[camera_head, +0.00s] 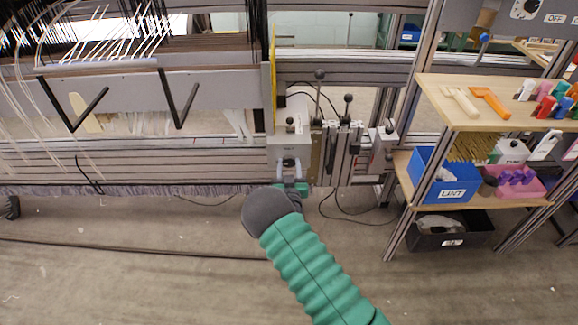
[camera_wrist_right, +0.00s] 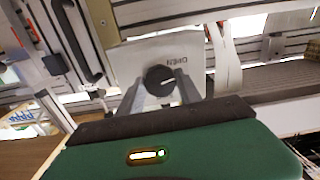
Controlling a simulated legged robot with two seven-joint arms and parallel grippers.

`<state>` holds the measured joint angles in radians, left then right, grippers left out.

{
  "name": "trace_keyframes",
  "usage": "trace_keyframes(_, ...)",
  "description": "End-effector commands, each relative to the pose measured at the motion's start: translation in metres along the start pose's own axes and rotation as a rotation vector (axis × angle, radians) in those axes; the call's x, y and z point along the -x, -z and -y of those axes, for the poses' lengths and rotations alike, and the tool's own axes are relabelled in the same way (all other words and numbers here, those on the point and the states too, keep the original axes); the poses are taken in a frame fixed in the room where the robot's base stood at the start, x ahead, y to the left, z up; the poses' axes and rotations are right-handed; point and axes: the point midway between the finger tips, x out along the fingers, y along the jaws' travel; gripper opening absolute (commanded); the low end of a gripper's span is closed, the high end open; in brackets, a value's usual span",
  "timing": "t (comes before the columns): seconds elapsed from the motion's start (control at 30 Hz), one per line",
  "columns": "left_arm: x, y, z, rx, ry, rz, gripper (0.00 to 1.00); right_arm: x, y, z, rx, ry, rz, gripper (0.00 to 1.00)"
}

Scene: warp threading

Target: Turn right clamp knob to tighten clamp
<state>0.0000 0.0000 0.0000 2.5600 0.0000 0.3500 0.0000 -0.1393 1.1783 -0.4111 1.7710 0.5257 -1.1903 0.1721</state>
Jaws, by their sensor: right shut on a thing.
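The right clamp is a light block (camera_head: 283,145) at the right end of the loom, beside a yellow strip. In the right wrist view its pale face (camera_wrist_right: 140,57) carries an upside-down word that looks like "OPEN". A round black knob (camera_wrist_right: 158,80) with a light mark sits on that face. My right gripper (camera_head: 291,165) reaches up to the clamp from below. In the right wrist view its two grey fingers (camera_wrist_right: 160,92) stand on either side of the knob, shut on it. The knob is mostly hidden in the head view. My left gripper is not clearly visible.
Levers with black ball tops (camera_head: 348,98) stand just right of the clamp. Farther right is a shelf (camera_head: 440,95) with a blue bin (camera_head: 430,178) and coloured tools. Loom threads hang at the left. Cables lie on the floor, which is otherwise largely clear in front.

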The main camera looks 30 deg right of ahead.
Motion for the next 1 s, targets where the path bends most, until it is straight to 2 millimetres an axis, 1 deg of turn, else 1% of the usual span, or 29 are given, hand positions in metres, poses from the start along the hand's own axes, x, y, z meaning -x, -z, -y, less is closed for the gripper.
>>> trace_keyframes(0.27, 0.001, 0.0, 0.0, 0.0, 0.0, 0.0, 0.36, 0.0, 0.0, 0.0, -0.029, 0.0, 0.0, 0.01)
trace_keyframes(0.47, 0.003, 0.001, 0.0, 0.0, 0.0, 0.0, 0.36, 0.0, 0.0, 0.0, -0.121, -0.001, 0.002, 0.01)
trace_keyframes(0.67, 0.006, 0.002, 0.0, 0.0, 0.0, 0.0, 0.36, 0.0, 0.0, -0.001, -0.278, -0.002, 0.002, 0.01)
trace_keyframes(1.0, 0.011, 0.003, 0.0, 0.0, 0.0, 0.0, 0.36, 0.0, -0.001, -0.001, -0.6, -0.003, 0.003, 0.01)
